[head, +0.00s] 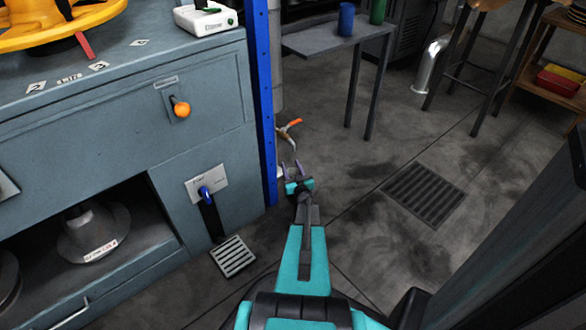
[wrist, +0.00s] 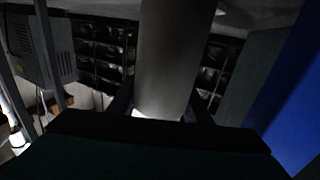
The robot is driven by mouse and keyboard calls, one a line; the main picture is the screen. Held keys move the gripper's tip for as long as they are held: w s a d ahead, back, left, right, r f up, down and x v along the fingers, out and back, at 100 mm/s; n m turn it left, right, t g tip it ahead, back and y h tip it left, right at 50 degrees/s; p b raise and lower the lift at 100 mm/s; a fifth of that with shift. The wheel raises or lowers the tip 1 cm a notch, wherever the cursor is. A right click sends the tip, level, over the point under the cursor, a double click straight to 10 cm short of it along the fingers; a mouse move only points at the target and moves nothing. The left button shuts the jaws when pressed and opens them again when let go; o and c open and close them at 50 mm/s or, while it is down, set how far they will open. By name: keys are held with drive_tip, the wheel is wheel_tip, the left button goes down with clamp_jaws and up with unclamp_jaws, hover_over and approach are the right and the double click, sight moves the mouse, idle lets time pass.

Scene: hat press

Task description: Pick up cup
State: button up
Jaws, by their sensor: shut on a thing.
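Two cups stand on a grey side table at the top of the head view: a blue cup (head: 346,19) and a green cup (head: 378,11). Neither of the two cups can be made out in the wrist view.
A blue post (head: 263,100) stands left of my gripper, beside a grey cabinet (head: 100,120) with an orange knob. A tap with an orange handle (head: 293,122) is just behind my gripper. The side table (head: 310,40) stands farther back. The floor around the drain grate (head: 425,193) is clear.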

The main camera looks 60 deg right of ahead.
drive_tip(key=s+a+r+p, duration=0.1)
drive_tip(key=s+a+p, duration=0.1)
drive_tip(key=s, duration=0.5)
drive_tip(key=s+a+r+p, duration=0.2)
drive_tip(key=s+a+p, duration=0.1)
drive_tip(key=s, duration=0.5)
drive_tip(key=shift+a+r, duration=0.15)
drive_tip(key=shift+a, duration=0.05)
